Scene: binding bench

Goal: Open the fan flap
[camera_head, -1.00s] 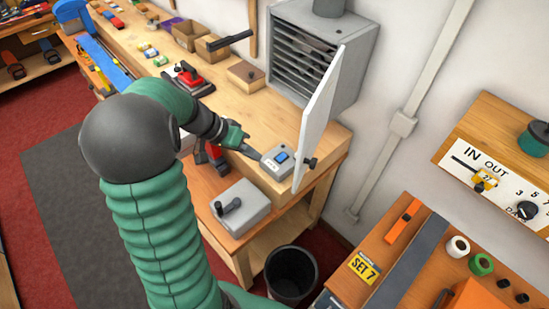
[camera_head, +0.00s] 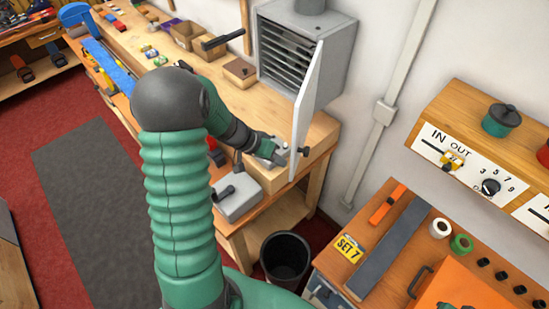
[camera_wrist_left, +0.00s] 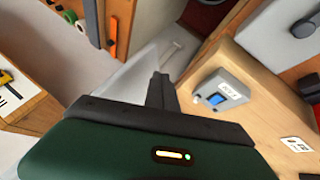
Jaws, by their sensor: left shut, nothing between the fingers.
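The fan flap is a white panel (camera_head: 308,95) standing out from the front of the grey fan housing (camera_head: 338,55), so the dark louvres (camera_head: 283,58) show to its left. My right gripper is not in view.
A grey box with a lever (camera_head: 238,195) stands on the lower shelf in front. A black bin (camera_head: 285,258) is on the floor. An orange-topped bench (camera_head: 350,285) and a dial panel (camera_head: 470,165) are at the right. Small boxes (camera_head: 240,72) stand farther back on the bench.

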